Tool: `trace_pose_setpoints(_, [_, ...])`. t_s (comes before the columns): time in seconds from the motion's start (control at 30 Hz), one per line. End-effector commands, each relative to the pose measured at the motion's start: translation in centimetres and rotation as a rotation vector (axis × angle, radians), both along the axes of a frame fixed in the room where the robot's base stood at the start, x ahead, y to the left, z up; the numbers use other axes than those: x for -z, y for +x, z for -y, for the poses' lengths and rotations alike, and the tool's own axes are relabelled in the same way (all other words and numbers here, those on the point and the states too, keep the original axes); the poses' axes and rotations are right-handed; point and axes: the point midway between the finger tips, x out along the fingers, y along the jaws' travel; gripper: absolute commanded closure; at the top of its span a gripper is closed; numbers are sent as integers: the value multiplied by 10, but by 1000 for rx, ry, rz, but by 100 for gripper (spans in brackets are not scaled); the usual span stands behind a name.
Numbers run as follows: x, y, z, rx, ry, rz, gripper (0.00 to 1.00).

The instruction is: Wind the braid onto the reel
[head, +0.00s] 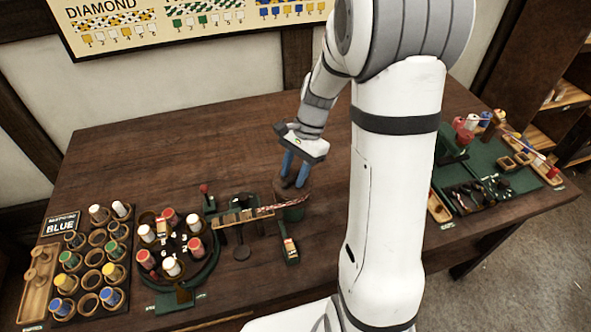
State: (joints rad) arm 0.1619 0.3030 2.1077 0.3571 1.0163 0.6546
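The red-and-white braid (268,210) runs from the wooden comb-like stand (232,218) at the left toward a round brown-topped drum on a green base, which looks like the reel (293,207). The braid's right end meets the reel's near side; whether it is fixed there is too small to tell. My gripper (294,182) points down with its blue fingers right at the top of the reel. The fingers show a narrow gap, but I cannot make out whether they hold anything between them. The far side of the reel is hidden behind the gripper.
A round green braiding stand (181,248) with several bobbins is left of the comb stand. A bobbin rack (92,262) and a BLUE sign (61,226) stand farther left. A green tool board (474,180) is at right.

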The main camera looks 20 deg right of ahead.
Motion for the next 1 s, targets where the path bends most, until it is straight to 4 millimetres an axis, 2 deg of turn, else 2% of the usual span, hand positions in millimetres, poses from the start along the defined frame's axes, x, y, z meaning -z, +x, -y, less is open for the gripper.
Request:
trace_pose_setpoints(0.07, [0, 0, 0, 0, 0, 0, 65])
trace_pose_setpoints(0.5, [0, 0, 0, -1, 0, 0, 100])
trace_pose_setpoints(0.6, [0, 0, 0, -2, 0, 0, 100])
trace_pose_setpoints(0.63, [0, 0, 6, 1, 0, 0, 100])
trace_pose_setpoints(1.0, [0, 0, -1, -76, 0, -1, 100])
